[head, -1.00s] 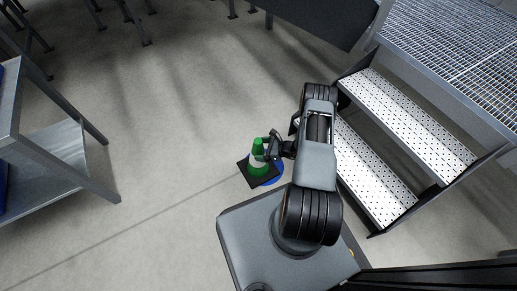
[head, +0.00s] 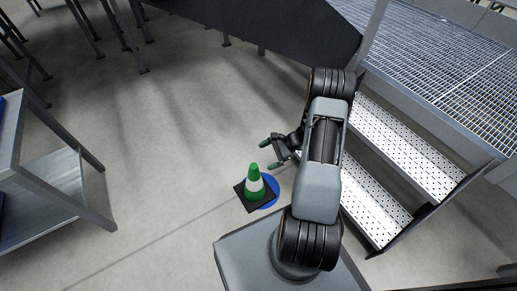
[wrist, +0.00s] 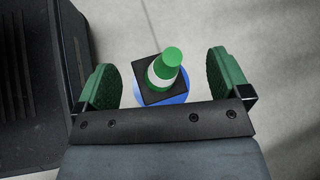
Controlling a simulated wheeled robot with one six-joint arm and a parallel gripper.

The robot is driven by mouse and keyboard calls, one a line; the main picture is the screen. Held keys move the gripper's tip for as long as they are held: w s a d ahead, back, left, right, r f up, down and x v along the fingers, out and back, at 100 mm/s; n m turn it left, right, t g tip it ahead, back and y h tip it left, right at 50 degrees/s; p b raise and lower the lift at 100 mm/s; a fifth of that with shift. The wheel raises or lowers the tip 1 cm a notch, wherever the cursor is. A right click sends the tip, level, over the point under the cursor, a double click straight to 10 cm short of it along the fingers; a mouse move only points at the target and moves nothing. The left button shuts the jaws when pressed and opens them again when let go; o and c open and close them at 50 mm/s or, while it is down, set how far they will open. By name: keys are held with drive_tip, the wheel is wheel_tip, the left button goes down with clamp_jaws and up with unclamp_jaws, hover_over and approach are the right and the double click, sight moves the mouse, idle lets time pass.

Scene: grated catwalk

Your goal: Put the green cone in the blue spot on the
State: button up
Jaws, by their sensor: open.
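The green cone (head: 254,182) has a white band and a square black base, and stands upright on the floor in the head view. Its base overlaps the blue spot (head: 272,196), which shows mostly along the cone's right and front side. In the wrist view the cone (wrist: 165,68) appears between the fingers, with part of the blue spot (wrist: 180,99) showing around its base. My gripper (head: 270,151) is open, with green finger pads, and is above and behind the cone, apart from it. The wrist view shows both fingers of my gripper (wrist: 165,80) spread wide with nothing held.
Metal steps (head: 405,150) lead up to a grated platform (head: 440,60) at the right, close to my arm. A grey metal shelf (head: 50,195) stands at the left. Table legs are at the far left. The concrete floor (head: 170,130) between is clear.

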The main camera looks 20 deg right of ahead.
drive_tip(key=s+a+r+n+h, duration=0.3)
drive_tip(key=r+n, duration=0.3)
drive_tip(key=r, duration=0.2)
drive_tip(key=s+a+r+n+h, duration=0.4)
drive_tip(key=s+r+n, duration=0.1)
drive_tip(key=r, duration=0.4)
drive_tip(key=s+a+r+n+h, duration=0.3)
drive_tip(key=r+n, duration=0.3)
drive_tip(key=r, duration=0.3)
drive_tip(key=shift+s+a+r+n+h, duration=0.15)
drive_tip(key=shift+s+a+n+h, duration=0.25)
drive_tip(key=shift+s, duration=0.05)
drive_tip(key=shift+r, duration=0.1)
